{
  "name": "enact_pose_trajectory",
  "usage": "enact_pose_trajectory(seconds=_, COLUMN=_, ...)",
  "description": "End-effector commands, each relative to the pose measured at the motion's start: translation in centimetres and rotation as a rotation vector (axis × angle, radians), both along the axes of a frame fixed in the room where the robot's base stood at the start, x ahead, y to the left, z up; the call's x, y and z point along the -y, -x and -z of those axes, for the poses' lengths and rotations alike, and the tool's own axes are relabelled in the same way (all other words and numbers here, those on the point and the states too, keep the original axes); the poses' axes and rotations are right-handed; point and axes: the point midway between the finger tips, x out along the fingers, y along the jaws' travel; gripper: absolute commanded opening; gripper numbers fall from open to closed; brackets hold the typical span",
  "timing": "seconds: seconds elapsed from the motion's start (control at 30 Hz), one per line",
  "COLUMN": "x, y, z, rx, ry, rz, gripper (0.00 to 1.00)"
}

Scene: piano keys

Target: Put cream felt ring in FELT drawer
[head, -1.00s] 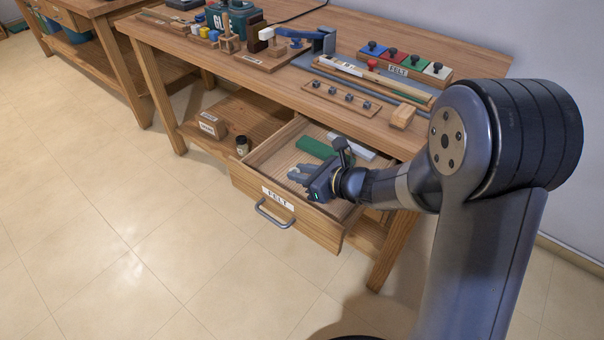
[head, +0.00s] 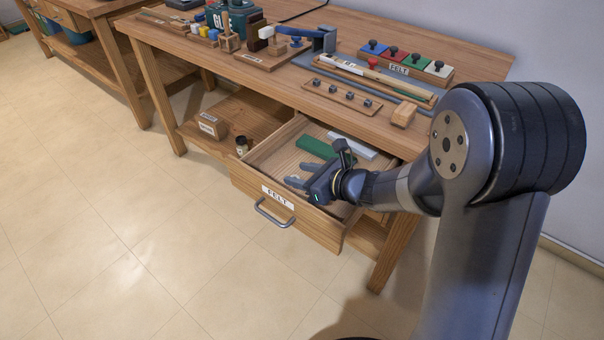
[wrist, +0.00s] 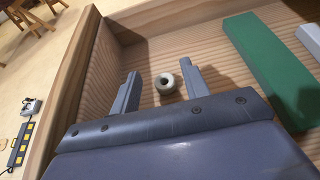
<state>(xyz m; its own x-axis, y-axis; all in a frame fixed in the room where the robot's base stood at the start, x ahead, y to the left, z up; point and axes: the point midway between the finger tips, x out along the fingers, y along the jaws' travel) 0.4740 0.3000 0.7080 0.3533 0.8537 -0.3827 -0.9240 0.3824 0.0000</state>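The cream felt ring (wrist: 166,83) lies on the bottom of the open drawer, between my two fingers in the wrist view. Gaps show between it and both fingers. I cannot make it out clearly in the head view. The drawer (head: 322,230), labelled FELT (head: 278,197), is pulled out from under the bench. My gripper (head: 292,175) reaches low into the drawer near its front. It is open, with its fingers spread to either side of the ring; they also show in the wrist view (wrist: 160,86).
A green block (head: 316,147) and a pale grey strip (head: 351,146) lie toward the back of the drawer. The green block also shows right of my fingers in the wrist view (wrist: 268,70). The bench top (head: 260,80) holds several tools and samples.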

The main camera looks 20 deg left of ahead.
Motion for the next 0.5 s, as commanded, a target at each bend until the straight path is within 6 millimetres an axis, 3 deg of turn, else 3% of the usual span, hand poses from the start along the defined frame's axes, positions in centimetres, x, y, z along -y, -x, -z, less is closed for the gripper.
enact_pose_trajectory(seconds=0.27, x=0.0, y=0.0, z=-0.2, rx=0.0, ry=0.0, rz=0.0, gripper=0.44)
enact_pose_trajectory(seconds=0.47, x=0.0, y=0.0, z=-1.8, rx=0.0, ry=0.0, rz=0.0, gripper=0.44)
enact_pose_trajectory(seconds=0.5, x=0.9, y=0.2, z=-2.0, rx=0.001, ry=-0.001, rz=0.004, gripper=0.44)
